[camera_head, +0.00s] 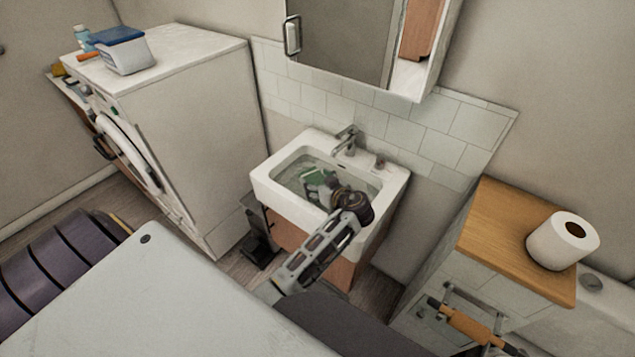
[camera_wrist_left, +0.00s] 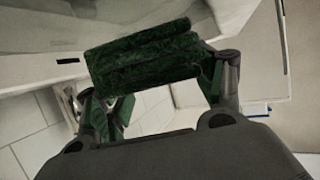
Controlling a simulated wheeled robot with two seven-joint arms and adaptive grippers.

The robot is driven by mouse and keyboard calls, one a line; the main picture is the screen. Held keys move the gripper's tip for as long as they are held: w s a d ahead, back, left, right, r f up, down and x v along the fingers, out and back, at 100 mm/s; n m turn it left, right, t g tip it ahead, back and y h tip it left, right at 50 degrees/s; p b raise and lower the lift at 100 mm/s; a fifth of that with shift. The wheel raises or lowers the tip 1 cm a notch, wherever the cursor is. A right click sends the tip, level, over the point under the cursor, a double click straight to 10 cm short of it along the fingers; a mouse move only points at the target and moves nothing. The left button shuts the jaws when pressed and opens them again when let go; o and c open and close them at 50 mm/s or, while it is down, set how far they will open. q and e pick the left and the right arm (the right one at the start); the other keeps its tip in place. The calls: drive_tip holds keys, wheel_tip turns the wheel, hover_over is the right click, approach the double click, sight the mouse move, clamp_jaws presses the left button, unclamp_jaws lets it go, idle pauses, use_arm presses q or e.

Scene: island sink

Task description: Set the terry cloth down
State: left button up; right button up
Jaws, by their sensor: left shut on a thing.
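The terry cloth is a dark green, rolled or folded bundle (camera_wrist_left: 143,55) in the left wrist view. It also shows as a small green patch in the head view (camera_head: 314,176). My left gripper (camera_head: 325,186) is over the sink basin and is shut on the cloth. In the left wrist view the fingers of my left gripper (camera_wrist_left: 160,95) are on either side of the cloth. The white sink (camera_head: 272,190) is below and around the gripper in the head view. I cannot tell whether the cloth touches the basin. My right gripper is not in view.
A faucet (camera_head: 348,138) stands at the sink's back edge. A mirror cabinet (camera_head: 345,40) hangs above it. A washing machine (camera_head: 190,110) stands left, with a blue-lidded tub (camera_head: 127,55) on top. A wooden-topped cabinet (camera_head: 500,225) at right bears a toilet paper roll (camera_head: 562,241).

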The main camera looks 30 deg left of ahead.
use_arm(q)
drive_tip(key=o, duration=1)
drive_tip(key=shift+o, duration=0.4)
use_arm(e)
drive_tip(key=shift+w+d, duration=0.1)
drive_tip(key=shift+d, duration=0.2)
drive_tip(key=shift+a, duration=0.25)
use_arm(q)
drive_tip(key=shift+r+p, duration=0.3)
drive_tip(key=shift+r, duration=0.05)
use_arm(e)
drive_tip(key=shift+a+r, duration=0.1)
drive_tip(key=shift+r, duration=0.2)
